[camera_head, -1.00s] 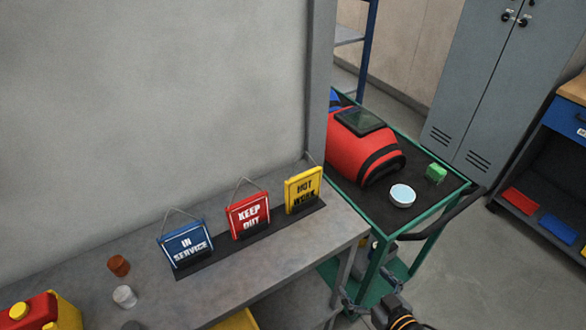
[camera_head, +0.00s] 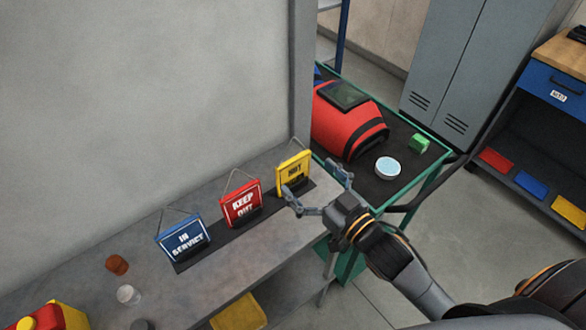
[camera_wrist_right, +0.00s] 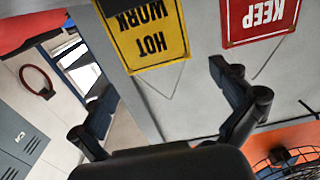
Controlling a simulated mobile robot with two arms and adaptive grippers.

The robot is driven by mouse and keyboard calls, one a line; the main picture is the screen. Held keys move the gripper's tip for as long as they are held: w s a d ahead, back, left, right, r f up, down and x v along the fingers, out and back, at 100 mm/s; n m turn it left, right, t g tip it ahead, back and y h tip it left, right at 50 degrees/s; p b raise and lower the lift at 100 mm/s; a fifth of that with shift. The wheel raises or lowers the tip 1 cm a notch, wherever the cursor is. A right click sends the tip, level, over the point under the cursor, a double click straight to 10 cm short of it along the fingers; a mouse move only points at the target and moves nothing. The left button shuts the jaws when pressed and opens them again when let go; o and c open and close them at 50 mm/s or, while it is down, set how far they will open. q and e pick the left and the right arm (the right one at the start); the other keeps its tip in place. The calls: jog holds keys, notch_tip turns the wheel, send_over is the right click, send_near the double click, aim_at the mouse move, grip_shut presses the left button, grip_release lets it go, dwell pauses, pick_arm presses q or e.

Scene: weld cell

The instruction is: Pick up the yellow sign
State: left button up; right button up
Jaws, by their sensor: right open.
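The yellow sign (camera_head: 293,168), lettered HOT WORK, stands tilted back in a dark strip on the grey bench, at the right end of a row of signs. A thin cord loop rises from its top. In the right wrist view the yellow sign (camera_wrist_right: 150,38) appears upside down, beyond the open, empty fingers (camera_wrist_right: 158,95). My left gripper is not in view.
The red KEEP OUT sign (camera_head: 241,201) stands close left of the yellow one, then the blue IN SERVICE sign (camera_head: 183,240). A wall backs the bench (camera_head: 217,266). A green cart (camera_head: 397,198) with a red welding helmet (camera_head: 345,130) stands right, behind my arm.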

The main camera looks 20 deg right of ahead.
aim_at(295, 161)
jog(key=p+x, duration=0.1)
jog(key=x, duration=0.1)
jog(key=p+x, duration=0.1)
jog(key=x, duration=0.2)
jog(key=shift+w+d+r, duration=0.15)
jog(key=shift+w+r, duration=0.1)
jog(key=shift+w+f, duration=0.1)
jog(key=shift+w, duration=0.1)
jog(key=shift+s, duration=0.15)
jog(key=shift+c, duration=1.3)
jog(key=c, duration=0.7)
